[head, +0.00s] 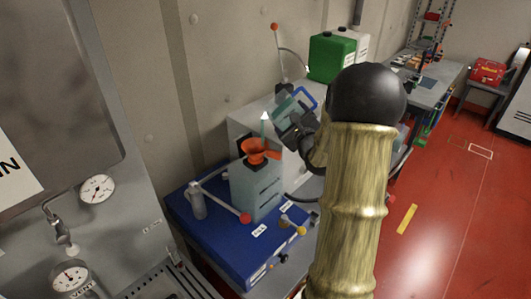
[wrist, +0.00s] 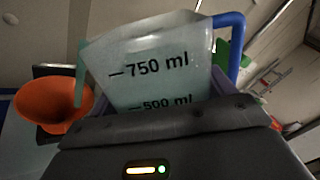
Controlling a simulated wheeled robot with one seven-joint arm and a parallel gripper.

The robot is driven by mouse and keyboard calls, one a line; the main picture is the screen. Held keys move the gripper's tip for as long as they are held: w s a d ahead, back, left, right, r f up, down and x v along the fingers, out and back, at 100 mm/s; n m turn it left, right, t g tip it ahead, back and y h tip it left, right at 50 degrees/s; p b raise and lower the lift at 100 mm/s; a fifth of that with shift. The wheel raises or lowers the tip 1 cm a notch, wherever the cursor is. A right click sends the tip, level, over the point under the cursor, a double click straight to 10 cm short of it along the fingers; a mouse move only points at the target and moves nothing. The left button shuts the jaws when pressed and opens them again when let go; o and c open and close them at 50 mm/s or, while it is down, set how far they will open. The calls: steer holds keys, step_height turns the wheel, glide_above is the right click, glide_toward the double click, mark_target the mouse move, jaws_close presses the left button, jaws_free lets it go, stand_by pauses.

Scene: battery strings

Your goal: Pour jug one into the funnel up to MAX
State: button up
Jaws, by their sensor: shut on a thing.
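The clear jug (wrist: 160,65) fills the middle of the wrist view, with 750 ml and 500 ml marks and a blue handle (wrist: 238,45). In the head view the jug (head: 285,107) is small and partly hidden by my arm, and looks tilted. My gripper (head: 297,128) is shut on the jug, above and right of the orange funnel (head: 257,152). The funnel also shows left of the jug in the wrist view (wrist: 45,103). It sits on a grey-green tank (head: 256,188). A thin teal shape with a white tip (head: 265,122) stands above the funnel; whether it is liquid is unclear. No MAX mark is readable.
The tank stands on a blue base (head: 230,245) with a red-knobbed lever (head: 244,217) and a small grey cylinder (head: 196,200). A green container (head: 332,57) stands behind. A gauge panel (head: 70,190) is at left. Red floor (head: 440,220) is open at right.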

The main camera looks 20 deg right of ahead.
mark_target(292, 110)
steer(key=shift+a+r+n+b, duration=0.1)
steer(key=shift+r+n+b, duration=1.25)
steer(key=shift+b, duration=1.6)
stand_by(0.5)
steer(key=shift+a+r+n+b, duration=0.2)
steer(key=shift+r+n+b, duration=0.45)
steer(key=shift+b, duration=1.1)
steer(key=shift+a+r+n+b, duration=0.2)
steer(key=shift+n+b, duration=0.8)
steer(key=shift+b, duration=0.75)
stand_by(1.0)
